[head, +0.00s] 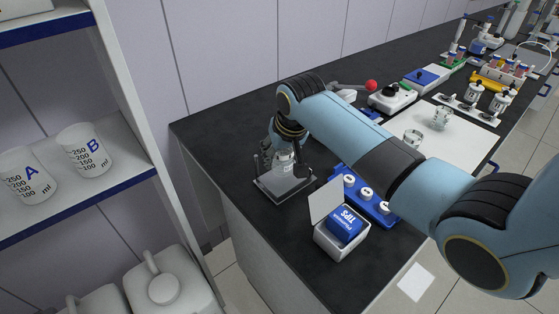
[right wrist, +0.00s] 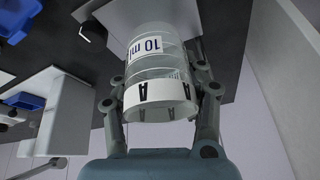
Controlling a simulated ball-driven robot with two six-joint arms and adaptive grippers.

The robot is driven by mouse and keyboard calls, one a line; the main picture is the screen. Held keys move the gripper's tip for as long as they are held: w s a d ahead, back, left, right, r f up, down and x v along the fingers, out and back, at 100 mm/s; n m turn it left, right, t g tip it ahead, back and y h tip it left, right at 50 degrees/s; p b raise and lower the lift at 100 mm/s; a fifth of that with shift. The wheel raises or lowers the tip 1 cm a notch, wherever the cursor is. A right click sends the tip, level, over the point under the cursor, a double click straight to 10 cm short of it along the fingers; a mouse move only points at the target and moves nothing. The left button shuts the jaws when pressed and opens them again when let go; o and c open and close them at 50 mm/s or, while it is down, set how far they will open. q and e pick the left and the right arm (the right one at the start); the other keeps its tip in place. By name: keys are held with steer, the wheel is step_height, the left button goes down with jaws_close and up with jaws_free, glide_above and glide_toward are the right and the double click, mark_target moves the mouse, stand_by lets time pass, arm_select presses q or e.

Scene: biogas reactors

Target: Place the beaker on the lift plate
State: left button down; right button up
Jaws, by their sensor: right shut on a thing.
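The beaker (head: 284,161) is a small clear glass vessel; in the right wrist view the beaker (right wrist: 158,62) shows a "10 ml" label and a white band marked "A". My right gripper (head: 287,157) is shut around its sides, and the fingers (right wrist: 160,100) stand on both sides of it in the right wrist view. The lift plate (head: 298,190) is a flat grey square on the near left part of the black bench. The beaker is over the plate; I cannot tell whether its base touches it. My left gripper is not in view.
An open white box (head: 329,240) with a blue pack stands at the bench's front edge. A blue rack (head: 376,208) with white-capped items is beside it. Two glass vessels stand on a white mat (head: 462,148). A shelf (head: 112,176) with cups A and B is at left.

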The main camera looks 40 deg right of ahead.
steer(key=shift+f, duration=1.35)
steer(key=o, duration=1)
steer(key=shift+c, duration=0.2)
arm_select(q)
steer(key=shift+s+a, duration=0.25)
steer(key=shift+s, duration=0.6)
arm_select(e)
steer(key=shift+r, duration=0.3)
arm_select(q)
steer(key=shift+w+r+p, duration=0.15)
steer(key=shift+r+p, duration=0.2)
steer(key=shift+p, duration=0.05)
arm_select(e)
steer(key=v, duration=1.1)
steer(key=shift+s+r, duration=0.15)
steer(key=shift+r, duration=0.1)
